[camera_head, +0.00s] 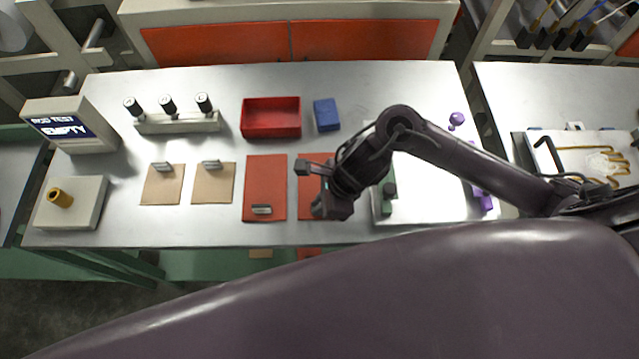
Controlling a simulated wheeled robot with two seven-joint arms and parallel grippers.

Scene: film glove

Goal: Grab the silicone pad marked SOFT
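A red-orange pad (265,180) lies flat on the metal table, with a small grey tag near its front edge. A second red-orange pad (308,237) lies to its right, mostly hidden under my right gripper. Two tan pads (162,190) (212,188) lie further left, each with a grey tag at its back edge. No SOFT marking is legible on any pad. My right gripper (310,188) is over the second red-orange pad, its two fingers spread apart with nothing visible between them. Its height above the pad is unclear. My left gripper is not in view.
A red tray (271,134) and a blue block (326,114) stand behind the pads. A rack with several black-capped rods (180,122) and a display box reading EMPTY (70,124) are at left. A white board (436,205) is at right.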

